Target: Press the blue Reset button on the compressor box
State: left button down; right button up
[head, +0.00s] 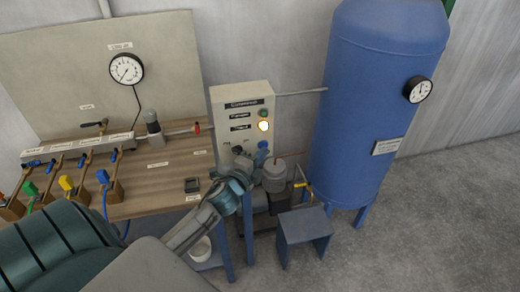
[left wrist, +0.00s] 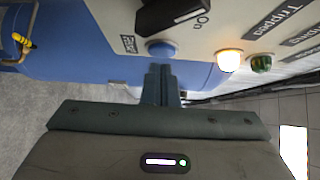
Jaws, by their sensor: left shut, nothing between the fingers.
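The compressor box (head: 228,108) is a pale upright panel on the wall behind the bench. Its blue Reset button (head: 262,145) is low on its face, and it also shows in the left wrist view (left wrist: 161,49) beside a small label. My left gripper (left wrist: 161,72) is shut and empty. Its fingertips point at the blue button and appear very close to it; I cannot tell whether they touch. In the head view my left wrist hides the lower part of the box. My right gripper is not in view.
On the box are a lit amber lamp (left wrist: 229,60), a green lamp (left wrist: 261,63) and a black switch (left wrist: 172,14) near the button. A blue tank (head: 372,110) stands to the right. A wooden bench (head: 160,178) with valves and hoses is at the left.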

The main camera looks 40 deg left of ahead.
pick_arm(q)
jog(key=shift+w+a, duration=0.25)
jog(key=shift+a, duration=0.1)
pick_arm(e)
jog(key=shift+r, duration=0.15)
pick_arm(q)
jog(key=shift+w, duration=0.1)
